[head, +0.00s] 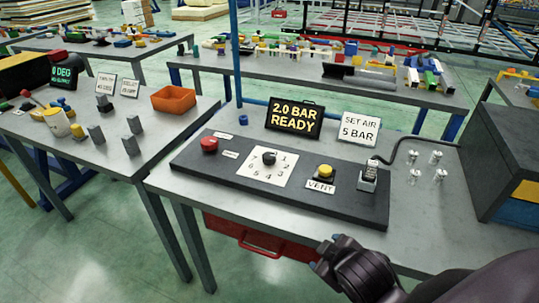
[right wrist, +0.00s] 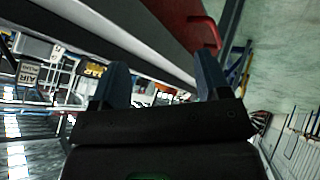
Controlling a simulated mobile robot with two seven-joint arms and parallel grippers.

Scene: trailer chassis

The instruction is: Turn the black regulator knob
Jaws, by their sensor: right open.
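The black regulator knob (head: 268,158) sits at the middle of a white square dial plate (head: 258,174) with printed numbers, on a dark panel (head: 290,194) lying on the grey table. A display (head: 295,118) behind it reads "2.0 BAR READY". A sign (head: 359,130) reads "SET AIR 5 BAR". My right gripper (head: 322,256) is low at the table's front edge, to the right of and well apart from the knob. In the right wrist view its two fingers (right wrist: 160,82) are spread with nothing between them. My left gripper is in neither view.
The panel also carries a red button (head: 209,145), a yellow vent button (head: 325,172) and a fitting (head: 368,177) with a dark hose. A red drawer (head: 262,240) hangs under the table. A dark box (head: 505,170) stands at the right. A side table with an orange bin (head: 173,99) is at left.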

